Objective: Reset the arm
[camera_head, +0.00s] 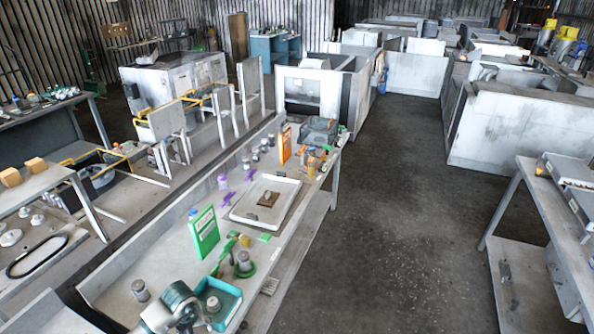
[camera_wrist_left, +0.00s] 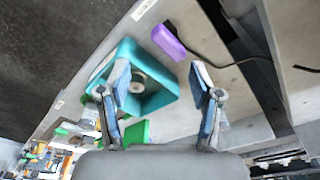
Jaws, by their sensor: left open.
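My left arm comes in at the bottom left of the head view, and my left gripper (camera_head: 180,306) is over the near end of the long workbench (camera_head: 110,285), beside a teal tray (camera_head: 228,294). In the left wrist view my left gripper (camera_wrist_left: 161,82) has its two fingers wide apart with nothing between them. The teal tray (camera_wrist_left: 160,98) lies beyond and below the fingers, with a round grey part (camera_wrist_left: 142,84) inside it. The left finger covers part of the tray. My right gripper is in neither view.
The bench holds a green container (camera_head: 205,232), a green-based stand (camera_head: 244,264), a white tray (camera_head: 284,192) and an orange container (camera_head: 285,145). A purple block (camera_wrist_left: 168,42) with a dark cable nearby lies past the teal tray. The floor aisle (camera_head: 400,200) right of the bench is clear.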

